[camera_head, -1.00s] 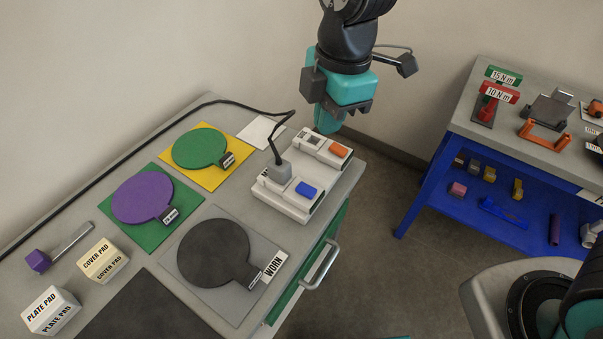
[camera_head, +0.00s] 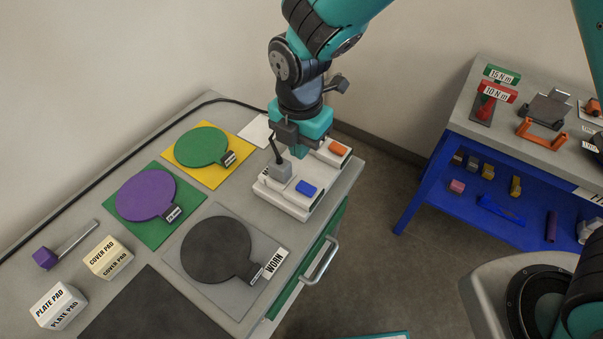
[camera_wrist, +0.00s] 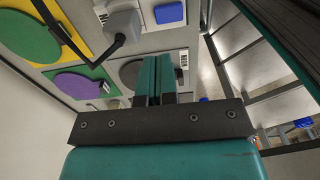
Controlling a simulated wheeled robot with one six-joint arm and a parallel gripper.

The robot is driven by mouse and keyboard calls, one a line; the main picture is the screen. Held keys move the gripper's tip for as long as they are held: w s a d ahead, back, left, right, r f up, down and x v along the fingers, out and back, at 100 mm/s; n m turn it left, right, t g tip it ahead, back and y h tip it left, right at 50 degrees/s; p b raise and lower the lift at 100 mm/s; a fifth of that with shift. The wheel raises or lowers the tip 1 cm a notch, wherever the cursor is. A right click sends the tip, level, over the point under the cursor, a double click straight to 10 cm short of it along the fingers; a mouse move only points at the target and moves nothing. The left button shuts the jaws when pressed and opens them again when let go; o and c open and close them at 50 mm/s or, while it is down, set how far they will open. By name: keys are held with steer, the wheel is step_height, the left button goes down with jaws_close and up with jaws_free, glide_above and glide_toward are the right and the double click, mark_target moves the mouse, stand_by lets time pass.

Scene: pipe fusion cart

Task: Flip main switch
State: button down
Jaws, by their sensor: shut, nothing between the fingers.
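A white socket block (camera_head: 292,204) stands at the far right of the grey bench. Its nearer unit has a blue switch (camera_head: 306,189) and a grey plug (camera_head: 280,171) with a dark cord. Its farther unit has an orange switch (camera_head: 338,148). Which one is the main switch I cannot tell. My gripper (camera_head: 299,154) is shut and empty, pointing down over the farther unit, left of the orange switch. It hides part of that unit; contact is unclear. The wrist view shows my shut fingers (camera_wrist: 158,60), the blue switch (camera_wrist: 170,13) and the plug (camera_wrist: 124,22).
Green (camera_head: 201,147), purple (camera_head: 146,194) and black (camera_head: 216,249) round pads lie on the bench. The plug's cord runs behind them. A blue-framed table (camera_head: 440,130) with tools stands right, across open floor.

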mark_target(302, 185)
step_height(302, 185, down, 10)
steer(key=p, duration=0.3)
steer(key=shift+d+f, duration=0.1)
